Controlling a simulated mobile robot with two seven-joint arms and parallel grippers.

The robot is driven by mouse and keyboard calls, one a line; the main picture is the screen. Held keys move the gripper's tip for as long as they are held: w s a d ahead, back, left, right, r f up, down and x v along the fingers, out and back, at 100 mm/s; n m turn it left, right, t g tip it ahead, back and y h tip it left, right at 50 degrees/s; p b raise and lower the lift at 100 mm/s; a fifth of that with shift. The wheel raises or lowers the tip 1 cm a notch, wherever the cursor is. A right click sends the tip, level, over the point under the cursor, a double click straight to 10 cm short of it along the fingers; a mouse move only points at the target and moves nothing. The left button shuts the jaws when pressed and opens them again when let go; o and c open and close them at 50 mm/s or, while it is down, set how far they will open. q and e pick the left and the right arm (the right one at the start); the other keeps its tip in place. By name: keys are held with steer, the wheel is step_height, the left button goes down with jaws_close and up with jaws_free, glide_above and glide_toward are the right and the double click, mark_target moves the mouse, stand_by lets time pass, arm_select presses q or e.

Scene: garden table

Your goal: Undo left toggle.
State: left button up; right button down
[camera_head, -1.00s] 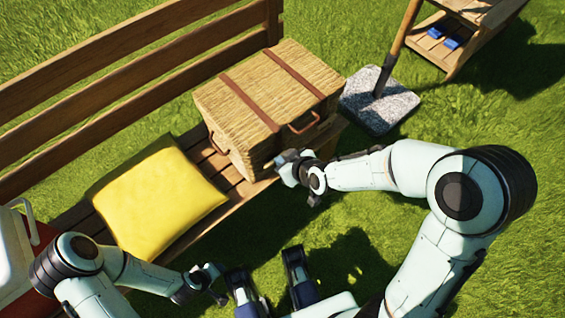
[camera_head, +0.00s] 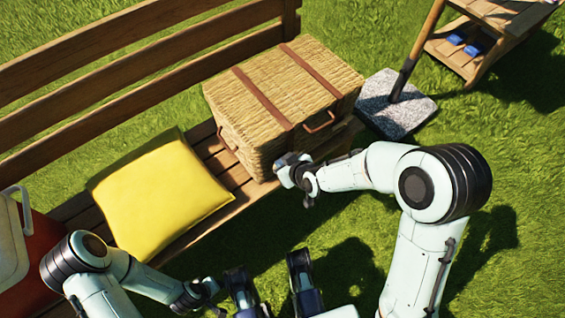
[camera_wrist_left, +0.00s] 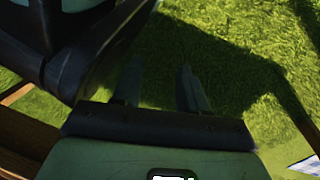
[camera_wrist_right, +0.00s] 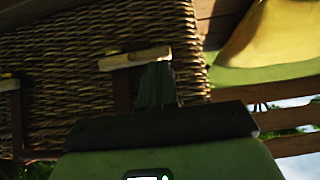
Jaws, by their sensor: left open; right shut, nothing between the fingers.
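The wicker picnic basket (camera_head: 290,85) with two brown straps stands on the bench. In the right wrist view a pale wooden toggle (camera_wrist_right: 135,58) lies across a dark strap (camera_wrist_right: 121,95) on the basket's wicker front. My right gripper (camera_head: 283,168) is at the front of the basket. In its wrist view its fingers (camera_wrist_right: 158,75) are shut and empty, with tips at the toggle's right end; I cannot tell if they touch. My left gripper (camera_head: 208,290) is low, away from the basket; its open fingers (camera_wrist_left: 160,88) hang over grass.
A yellow cushion (camera_head: 158,195) lies on the bench left of the basket. A red and white cooler (camera_head: 25,265) stands at far left. A stone base with a pole (camera_head: 395,105) and a wooden shelf stand (camera_head: 485,40) are at the right.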

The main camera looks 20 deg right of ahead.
arm_select(q)
steer(key=shift+w+r+t+p, duration=1.1)
steer(key=shift+w+r+p, duration=0.5)
steer(key=shift+w+r, duration=1.3)
steer(key=s+d+r+g+p, duration=0.1)
steer(key=s+d+r+p, duration=0.2)
steer(key=s, duration=0.1)
steer(key=shift+s+m+h, duration=0.3)
steer(key=shift+s+m, duration=0.1)
arm_select(e)
steer(key=f+n+t+h, duration=0.1)
steer(key=n+h, duration=0.1)
steer(key=a+f+n+t+h, duration=0.1)
steer(key=f+n+t+h, duration=0.1)
steer(key=h, duration=0.1)
steer(key=f+n+t+h, duration=0.1)
steer(key=f+t+h, duration=0.1)
steer(key=h, duration=0.1)
steer(key=shift+s+a+n, duration=0.3)
steer(key=shift+n, duration=0.1)
arm_select(q)
steer(key=shift+d+g, duration=0.1)
steer(key=shift+g, duration=0.2)
arm_select(e)
steer(key=shift+r, duration=0.15)
arm_select(q)
steer(key=shift+r+p, duration=0.65)
steer(key=shift+r, duration=0.1)
arm_select(e)
steer(key=shift+r, duration=0.7)
